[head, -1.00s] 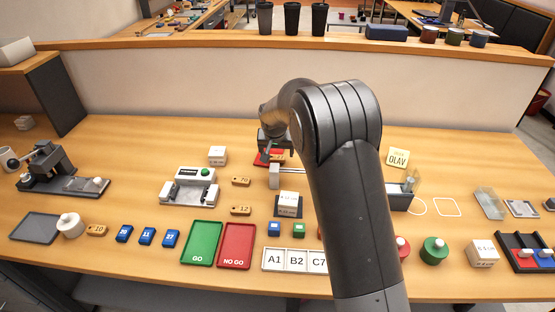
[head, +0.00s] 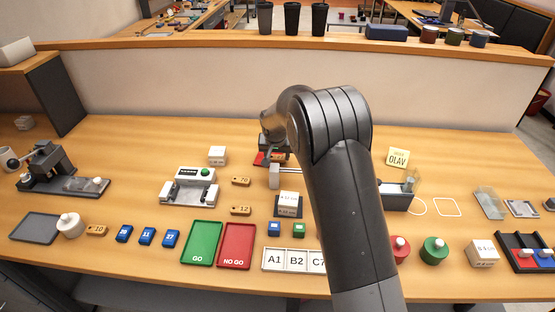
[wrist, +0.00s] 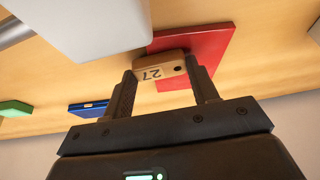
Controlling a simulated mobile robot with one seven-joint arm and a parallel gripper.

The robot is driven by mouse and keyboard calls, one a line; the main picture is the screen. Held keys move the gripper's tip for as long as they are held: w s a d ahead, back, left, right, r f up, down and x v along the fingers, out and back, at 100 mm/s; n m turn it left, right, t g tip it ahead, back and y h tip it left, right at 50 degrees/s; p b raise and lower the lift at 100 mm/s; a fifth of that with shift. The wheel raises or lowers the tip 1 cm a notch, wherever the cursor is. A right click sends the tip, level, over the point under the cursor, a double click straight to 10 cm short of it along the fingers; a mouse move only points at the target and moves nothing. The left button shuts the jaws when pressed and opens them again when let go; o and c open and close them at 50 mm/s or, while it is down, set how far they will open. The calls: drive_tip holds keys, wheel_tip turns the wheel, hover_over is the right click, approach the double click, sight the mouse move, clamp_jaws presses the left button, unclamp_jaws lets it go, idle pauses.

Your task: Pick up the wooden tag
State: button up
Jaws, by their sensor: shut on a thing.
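In the wrist view, a wooden tag (wrist: 152,72) marked 27 with a dark hole sits between the two fingers of my gripper (wrist: 161,70). The gripper is shut on it. A red pad or tray (wrist: 205,48) shows behind the tag; I cannot tell whether the tag still touches it. In the head view my arm hides most of the gripper and the held tag. Other wooden tags lie on the bench: one marked 70 (head: 241,182), one marked 12 (head: 240,210) and one marked 10 (head: 96,230).
A grey block (wrist: 95,25) stands close to the fingers in the wrist view. The green GO tray (head: 202,243) and red NO GO tray (head: 237,245) lie at the front. A grey machine (head: 189,187) stands left of the tags.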

drive_tip(key=shift+c, duration=1)
drive_tip(key=shift+r, duration=0.6)
drive_tip(key=r, duration=0.2)
drive_tip(key=d+r, duration=0.1)
drive_tip(key=shift+s+d+r, duration=0.1)
drive_tip(key=shift+d+r, duration=0.05)
drive_tip(key=shift+r, duration=0.2)
drive_tip(key=s+d+r, duration=0.3)
drive_tip(key=d+r, duration=0.3)
drive_tip(key=d, duration=0.3)
hover_over(281, 159)
drive_tip(key=w+a, duration=0.3)
drive_tip(key=a, duration=0.1)
wheel_tip(281, 159, down, 7)
drive_tip(key=shift+a+r, duration=0.1)
drive_tip(key=shift+r, duration=0.1)
drive_tip(key=shift+w+a+f, duration=0.1)
drive_tip(key=shift+f, duration=1.9)
